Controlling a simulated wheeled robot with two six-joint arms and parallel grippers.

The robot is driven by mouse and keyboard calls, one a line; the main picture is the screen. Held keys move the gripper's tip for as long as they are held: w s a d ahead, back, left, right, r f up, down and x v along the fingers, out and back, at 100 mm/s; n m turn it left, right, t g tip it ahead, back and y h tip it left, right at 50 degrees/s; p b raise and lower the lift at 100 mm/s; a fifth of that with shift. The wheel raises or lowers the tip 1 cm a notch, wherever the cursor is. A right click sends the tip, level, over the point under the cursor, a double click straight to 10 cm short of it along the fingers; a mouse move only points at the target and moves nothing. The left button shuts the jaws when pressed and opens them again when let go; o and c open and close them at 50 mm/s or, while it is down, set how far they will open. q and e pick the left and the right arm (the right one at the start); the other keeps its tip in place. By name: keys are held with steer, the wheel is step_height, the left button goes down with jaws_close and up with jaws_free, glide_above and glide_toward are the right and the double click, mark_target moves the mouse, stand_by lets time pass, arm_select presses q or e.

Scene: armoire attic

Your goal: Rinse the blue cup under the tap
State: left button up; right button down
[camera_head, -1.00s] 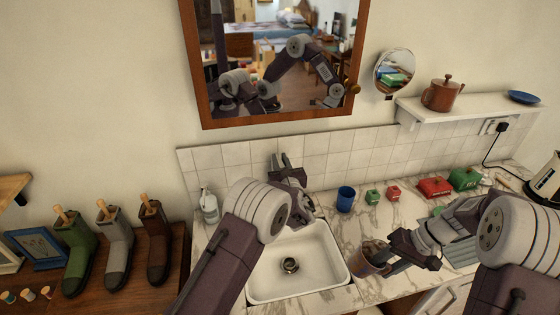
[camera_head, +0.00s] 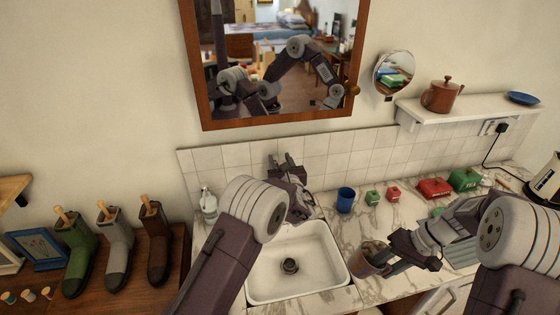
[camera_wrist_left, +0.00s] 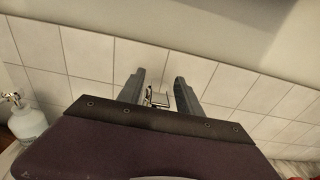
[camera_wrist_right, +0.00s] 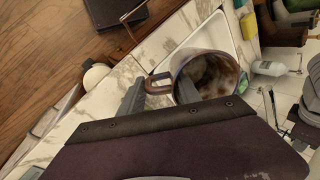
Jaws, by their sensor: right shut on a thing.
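A plain blue cup (camera_head: 346,199) stands upright on the counter right of the sink. My right gripper (camera_head: 388,262) is shut on the handle of a mug (camera_head: 368,253) by the sink's right edge. In the right wrist view the mug (camera_wrist_right: 181,88) looks greyish outside and brown-stained inside, its handle (camera_wrist_right: 158,84) between the fingers. My left gripper (camera_head: 282,158) is open behind the sink (camera_head: 258,288), near the tiled wall. In the left wrist view a small metal piece, probably part of the tap (camera_wrist_left: 157,98), shows between its fingers; the arm hides the tap in the head view.
A soap bottle (camera_head: 208,205) stands left of the sink. A framed mirror (camera_head: 278,122) and a shelf (camera_head: 450,112) are above. The basin is empty.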

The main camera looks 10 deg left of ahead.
arm_select(q)
steer(key=b+v, duration=0.3)
steer(key=v, duration=0.8)
steer(key=shift+s+d, duration=0.15)
steer(key=shift+s, duration=0.3)
